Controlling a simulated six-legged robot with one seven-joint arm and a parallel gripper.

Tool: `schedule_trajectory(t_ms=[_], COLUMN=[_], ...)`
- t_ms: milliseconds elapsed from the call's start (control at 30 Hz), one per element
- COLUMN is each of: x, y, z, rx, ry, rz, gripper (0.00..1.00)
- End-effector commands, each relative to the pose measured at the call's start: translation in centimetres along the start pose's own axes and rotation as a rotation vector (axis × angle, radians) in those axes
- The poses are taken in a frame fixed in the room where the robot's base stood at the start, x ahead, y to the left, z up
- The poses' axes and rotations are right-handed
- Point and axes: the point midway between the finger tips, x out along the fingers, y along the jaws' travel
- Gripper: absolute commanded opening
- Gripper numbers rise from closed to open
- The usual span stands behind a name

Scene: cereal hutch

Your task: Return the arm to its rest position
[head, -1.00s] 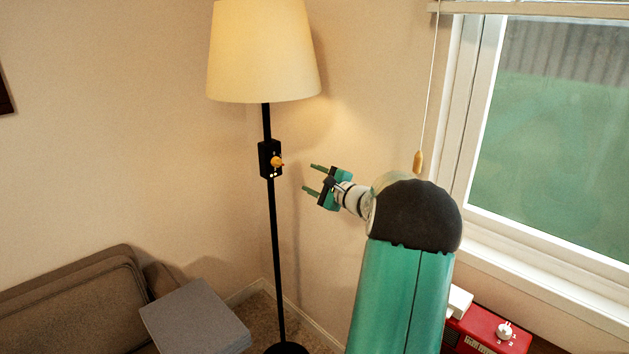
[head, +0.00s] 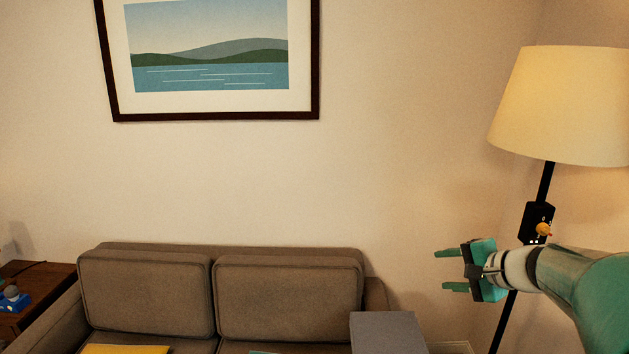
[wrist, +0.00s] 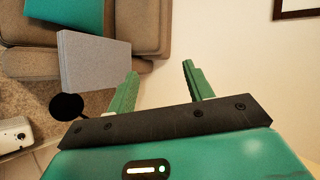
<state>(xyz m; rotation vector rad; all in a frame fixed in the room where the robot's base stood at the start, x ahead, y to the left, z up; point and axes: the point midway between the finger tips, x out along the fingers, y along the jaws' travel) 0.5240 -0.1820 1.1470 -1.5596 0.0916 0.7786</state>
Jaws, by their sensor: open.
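My gripper (head: 452,269) is open and empty at the right of the head view, its two green fingers apart and pointing left. It is in front of the wall, a little left of the lamp's black switch box (head: 538,223) with an orange knob. My teal arm reaches in from the right edge and hides part of the lamp pole. In the wrist view the open fingers (wrist: 160,82) have nothing between them but pale wall.
The floor lamp's lit shade (head: 565,105) stands close above my arm. A brown sofa (head: 290,300) is along the wall, with a grey block (head: 388,332) at its right end. A framed picture (head: 210,45) hangs above. A side table (head: 35,285) is far left.

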Motion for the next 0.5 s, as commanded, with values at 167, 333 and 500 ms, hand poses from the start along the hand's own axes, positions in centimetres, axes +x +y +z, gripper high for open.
schedule_trajectory(t_ms=[167,333,500], x=[0.0,-2.1,-5.3], y=[1.4,4.4,7.9], z=[11.2,18.8,23.7], rx=[-0.298,-0.588,-0.885], ry=[-0.098,-0.149,-0.163], rz=[0.223,0.399,0.532], gripper=[0.52,0.52,0.52])
